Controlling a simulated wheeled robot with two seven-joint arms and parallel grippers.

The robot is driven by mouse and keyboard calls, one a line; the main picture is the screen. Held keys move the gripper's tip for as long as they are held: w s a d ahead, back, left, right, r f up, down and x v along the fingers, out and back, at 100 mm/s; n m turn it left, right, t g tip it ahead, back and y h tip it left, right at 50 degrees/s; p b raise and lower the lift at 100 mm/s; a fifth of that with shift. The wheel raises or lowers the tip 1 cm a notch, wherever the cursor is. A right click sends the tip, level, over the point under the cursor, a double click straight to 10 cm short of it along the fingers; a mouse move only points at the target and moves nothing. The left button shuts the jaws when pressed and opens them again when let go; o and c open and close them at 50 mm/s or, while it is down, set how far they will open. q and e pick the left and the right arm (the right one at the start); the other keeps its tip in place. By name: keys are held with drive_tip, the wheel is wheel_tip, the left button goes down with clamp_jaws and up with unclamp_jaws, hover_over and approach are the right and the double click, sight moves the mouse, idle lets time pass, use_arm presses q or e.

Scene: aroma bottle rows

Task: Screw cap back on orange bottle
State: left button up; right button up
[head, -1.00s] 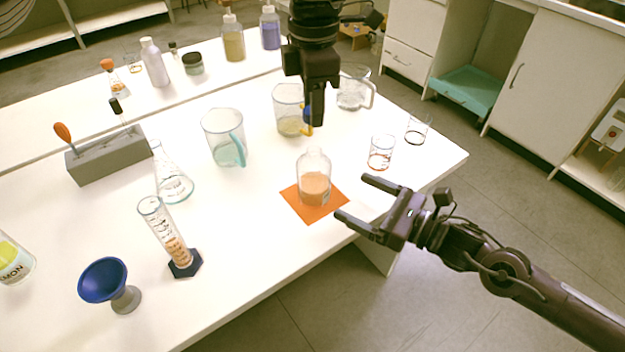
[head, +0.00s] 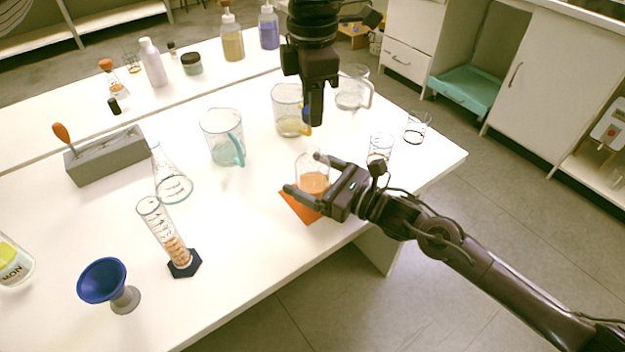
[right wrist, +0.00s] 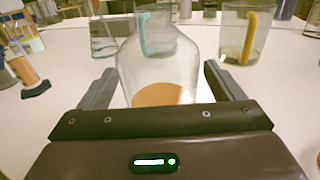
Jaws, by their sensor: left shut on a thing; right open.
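The bottle (head: 313,180) holds orange contents and stands upright on an orange mat (head: 297,206). It also shows in the right wrist view (right wrist: 158,65), between the fingers of my right gripper. My right gripper (head: 303,173) is open around the bottle's near side, and its palm hides part of the bottle in the head view. My left gripper (head: 313,117) points down above and behind the bottle. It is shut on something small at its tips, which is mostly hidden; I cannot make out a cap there.
A beaker with a yellow handle (head: 287,108) and a clear handled beaker (head: 350,90) stand behind. A teal-handled beaker (head: 222,135) and a flask (head: 172,187) stand to the left. Small beakers (head: 380,148) stand at right. The table's front is clear near the mat.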

drive_tip(key=shift+c, duration=0.4)
drive_tip(key=c, duration=1.4)
use_arm(q)
drive_tip(key=shift+f, duration=2.45)
drive_tip(key=shift+f, duration=0.9)
drive_tip(key=shift+f, duration=0.55)
